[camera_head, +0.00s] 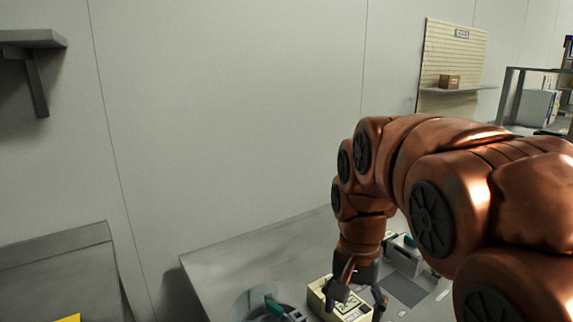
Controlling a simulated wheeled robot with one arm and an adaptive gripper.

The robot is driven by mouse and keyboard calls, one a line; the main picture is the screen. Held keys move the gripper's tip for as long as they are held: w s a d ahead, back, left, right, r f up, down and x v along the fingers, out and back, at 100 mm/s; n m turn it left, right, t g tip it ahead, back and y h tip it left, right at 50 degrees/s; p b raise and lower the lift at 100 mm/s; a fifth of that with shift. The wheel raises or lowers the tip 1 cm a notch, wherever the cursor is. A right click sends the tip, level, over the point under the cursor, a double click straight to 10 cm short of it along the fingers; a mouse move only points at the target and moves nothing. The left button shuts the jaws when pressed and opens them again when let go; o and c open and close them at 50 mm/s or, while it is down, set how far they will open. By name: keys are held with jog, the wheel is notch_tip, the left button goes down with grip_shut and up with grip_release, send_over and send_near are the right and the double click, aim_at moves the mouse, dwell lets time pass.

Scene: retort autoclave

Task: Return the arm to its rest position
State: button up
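My orange-brown arm reaches in from the right and bends down over the grey table (225,262). My gripper (358,297) points down at its end, near the bottom of the view. Its two dark fingers stand apart, with nothing clearly held between them. A cream box (317,299) with a green-marked top lies at the fingers. One finger overlaps the box in the picture, and the other is near its right side. I cannot tell whether they touch it.
A round grey fixture with a green part (273,305) stands left of the box. Another green-topped device (408,241) is behind my gripper. A wall shelf (35,40) is at upper left. A small brown box (449,81) sits on a far shelf. The wall area between is clear.

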jog(key=s+d+f+n+p, duration=0.1)
jog(key=s+d+f+n, duration=0.1)
jog(key=s, duration=0.8)
jog(key=s+d+f+n+g+p, duration=0.1)
jog(key=s+d+f+n, duration=0.2)
jog(key=s, duration=0.8)
jog(key=shift+d+f, duration=0.75)
jog(key=shift+d, duration=0.05)
